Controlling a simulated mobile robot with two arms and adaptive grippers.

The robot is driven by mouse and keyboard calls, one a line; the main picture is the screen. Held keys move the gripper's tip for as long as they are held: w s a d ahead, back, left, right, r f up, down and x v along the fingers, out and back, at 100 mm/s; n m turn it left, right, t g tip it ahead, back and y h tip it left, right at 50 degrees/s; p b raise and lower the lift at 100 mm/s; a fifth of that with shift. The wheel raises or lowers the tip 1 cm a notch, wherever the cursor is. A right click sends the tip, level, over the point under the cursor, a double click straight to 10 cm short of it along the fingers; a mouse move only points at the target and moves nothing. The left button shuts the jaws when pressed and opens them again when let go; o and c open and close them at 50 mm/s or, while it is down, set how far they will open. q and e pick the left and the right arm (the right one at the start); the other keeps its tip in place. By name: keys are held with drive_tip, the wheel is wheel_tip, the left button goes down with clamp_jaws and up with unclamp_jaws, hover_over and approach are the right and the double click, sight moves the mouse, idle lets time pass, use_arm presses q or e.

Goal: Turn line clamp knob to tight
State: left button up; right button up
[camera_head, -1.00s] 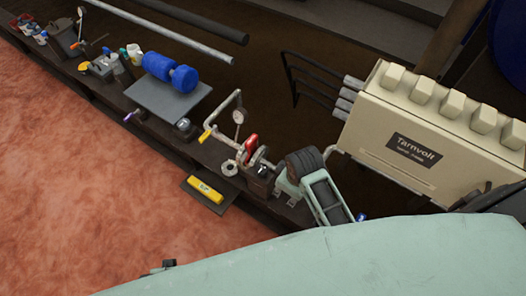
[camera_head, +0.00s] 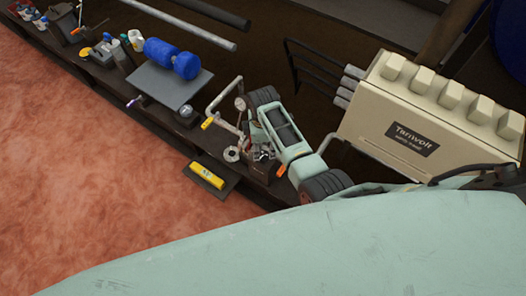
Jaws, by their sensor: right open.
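My right gripper (camera_head: 263,153) is open, small and partly covered by my pale green arm, over the dark block (camera_head: 262,174) on the bench's front edge. I cannot tell whether it touches anything. I cannot make out the line clamp knob for certain or read its setting. A bent grey pipe (camera_head: 219,95) with an orange-yellow handle (camera_head: 208,123) and a round gauge (camera_head: 240,103) stands just left of the gripper. A pale ring-shaped part (camera_head: 231,154) lies below the pipe. My left gripper is not in view.
A cream Tarnvolt box (camera_head: 425,120) stands right of the arm. A grey plate (camera_head: 168,84) with a blue cylinder (camera_head: 172,57) is to the left. A yellow block (camera_head: 203,177) lies on a dark ledge in front. My pale green body fills the bottom.

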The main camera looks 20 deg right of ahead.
sight(263, 153)
wheel_tip(263, 153, down, 4)
drive_tip(key=shift+f+b, duration=0.15)
drive_tip(key=shift+b, duration=0.35)
drive_tip(key=shift+c, duration=0.6)
drive_tip(key=shift+w, duration=0.1)
drive_tip(key=c, duration=0.9)
